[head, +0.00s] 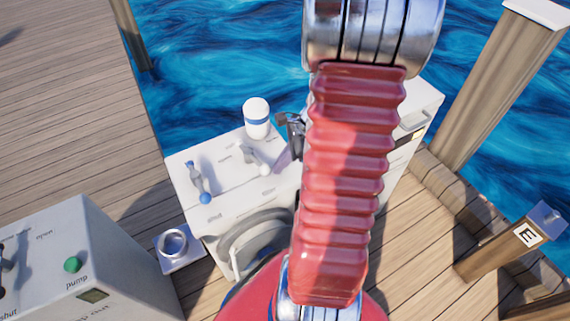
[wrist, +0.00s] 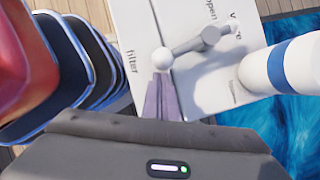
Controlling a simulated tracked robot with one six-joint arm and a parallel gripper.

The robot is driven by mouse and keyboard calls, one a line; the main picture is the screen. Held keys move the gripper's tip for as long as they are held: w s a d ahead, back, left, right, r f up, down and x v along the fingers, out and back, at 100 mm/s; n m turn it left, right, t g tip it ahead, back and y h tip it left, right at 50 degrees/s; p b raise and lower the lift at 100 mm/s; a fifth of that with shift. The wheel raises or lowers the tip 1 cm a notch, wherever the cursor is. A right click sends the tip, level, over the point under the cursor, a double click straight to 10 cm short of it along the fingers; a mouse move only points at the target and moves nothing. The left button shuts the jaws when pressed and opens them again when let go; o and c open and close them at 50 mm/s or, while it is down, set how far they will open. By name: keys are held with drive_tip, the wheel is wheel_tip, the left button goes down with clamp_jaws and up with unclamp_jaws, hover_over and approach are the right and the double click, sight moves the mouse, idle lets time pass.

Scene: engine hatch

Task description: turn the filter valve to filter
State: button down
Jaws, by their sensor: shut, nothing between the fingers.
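A valve lever with a white ball (wrist: 163,58) on a grey arm stands on the white housing (wrist: 135,20). The printed word "filter" lies left of the ball in the wrist view, and "open" lies above the lever. The lever with its white ball also shows in the head view (head: 265,169), on the middle of the housing top. My gripper (wrist: 161,80) is shut and empty, its purple-grey fingertips right at the ball; whether they touch it I cannot tell. It also shows in the head view (head: 284,160), partly hidden behind my arm.
A white cylinder with a blue band (head: 257,118) stands behind the lever. A blue-balled lever (head: 201,185) is on the left of the housing. A pump box (head: 75,255) stands at lower left. Water lies beyond the wooden dock.

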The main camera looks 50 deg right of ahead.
drive_tip(key=shift+s+a, duration=0.15)
drive_tip(key=shift+a, duration=1.1)
drive_tip(key=shift+d, duration=0.15)
drive_tip(key=shift+w+d, duration=0.2)
drive_tip(key=shift+d, duration=0.45)
